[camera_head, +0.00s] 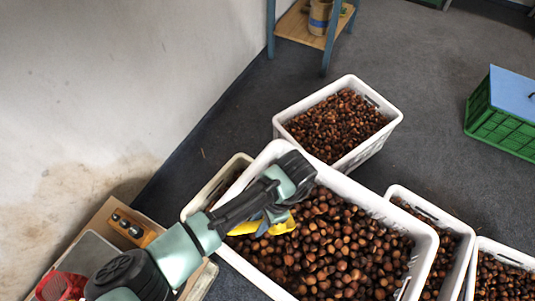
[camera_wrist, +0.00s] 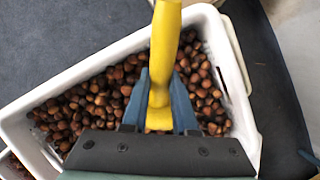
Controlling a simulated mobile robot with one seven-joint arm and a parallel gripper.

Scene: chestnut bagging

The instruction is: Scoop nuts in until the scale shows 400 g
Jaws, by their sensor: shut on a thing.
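My gripper (camera_head: 266,221) is over the large white crate of chestnuts (camera_head: 425,236) in the head view. In the wrist view its blue fingers (camera_wrist: 158,112) are shut on the yellow scoop's handle (camera_wrist: 163,52). The yellow scoop (camera_head: 284,227) shows beside the fingers, low over the chestnuts (camera_head: 340,240). Whether its bowl touches or holds nuts is hidden. A red net bag (camera_head: 60,287) is at the lower left, partly behind my arm. A grey plate, perhaps the scale (camera_head: 88,253), is beside it; no reading is visible.
Another white crate of nuts (camera_head: 367,152) stands behind, and two more (camera_head: 458,228) (camera_head: 513,255) stand at the right. A wooden block with dark weights (camera_head: 130,225) is by the wall. A green crate with a blue lid (camera_head: 500,130) is far right. Open floor lies between.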

